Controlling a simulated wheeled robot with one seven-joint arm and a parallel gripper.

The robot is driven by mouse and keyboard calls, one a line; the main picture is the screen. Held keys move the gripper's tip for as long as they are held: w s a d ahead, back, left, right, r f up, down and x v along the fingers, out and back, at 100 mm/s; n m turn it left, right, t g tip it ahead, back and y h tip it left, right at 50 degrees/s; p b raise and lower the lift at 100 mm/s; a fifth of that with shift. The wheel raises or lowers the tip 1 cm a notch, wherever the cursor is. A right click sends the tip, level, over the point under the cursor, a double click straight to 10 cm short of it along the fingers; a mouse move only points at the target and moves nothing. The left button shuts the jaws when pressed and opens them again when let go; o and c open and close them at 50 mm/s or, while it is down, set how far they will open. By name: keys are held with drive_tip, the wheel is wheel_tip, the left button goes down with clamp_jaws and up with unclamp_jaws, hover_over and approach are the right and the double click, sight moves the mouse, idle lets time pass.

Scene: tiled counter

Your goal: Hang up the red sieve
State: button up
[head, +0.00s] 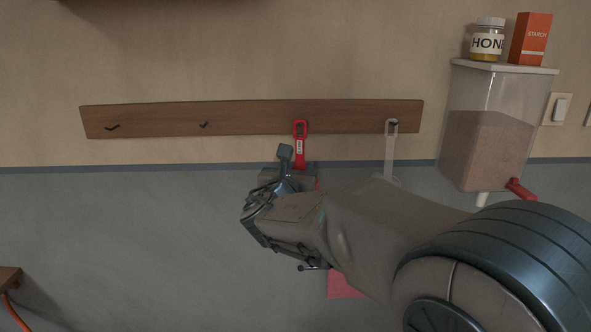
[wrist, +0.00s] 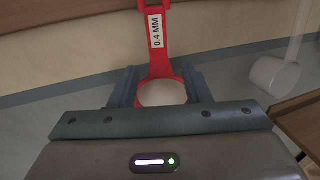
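The red sieve (head: 300,148) is upright in front of the wooden rail, its handle loop level with the rail. Whether the loop is over a hook cannot be told. Its lower part is hidden behind my gripper (head: 285,165). In the wrist view, the sieve (wrist: 158,45) shows a "0.4 MM" label and a pale bowl. My gripper's fingers (wrist: 159,85) stand on both sides of the bowl, close to its red rim. Whether they press on it is unclear. The wooden rail (head: 250,118) has bare dark hooks (head: 112,127) at its left.
A pale, see-through utensil (head: 390,155) hangs at the rail's right. A clear grain dispenser (head: 487,145) with a red handle stands farther right, bearing a honey jar (head: 487,42) and a starch box (head: 531,40). A pink-red patch (head: 344,285) shows below my arm. The rail's left is clear.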

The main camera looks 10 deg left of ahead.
drive_tip(key=s+b, duration=0.1)
drive_tip(key=s, duration=1.3)
drive_tip(key=shift+r+b, duration=0.2)
drive_tip(key=shift+b, duration=0.15)
